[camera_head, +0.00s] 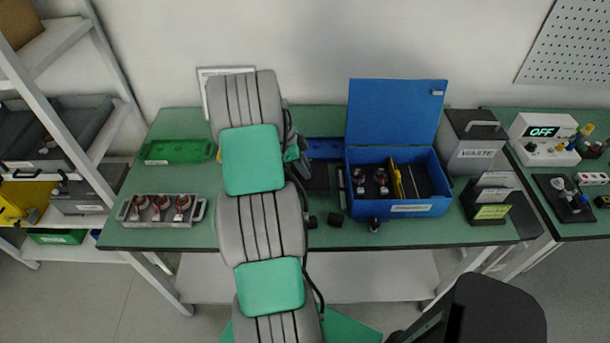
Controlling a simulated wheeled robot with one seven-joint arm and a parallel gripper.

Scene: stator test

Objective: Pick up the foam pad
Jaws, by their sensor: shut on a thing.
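My own arm, with grey ribbed and green segments, runs up the middle of the view and covers part of the bench. My gripper cannot be made out; the arm hides the area where it may be. No foam pad can be told for sure. I cannot tell whether either is the foam pad.
An open blue case (400,208) with parts inside stands right of the arm, a small part (375,224) before it. A grey waste bin (474,150) and card holder (487,205) stand farther right. A parts tray (160,222) and green tray (175,151) lie left.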

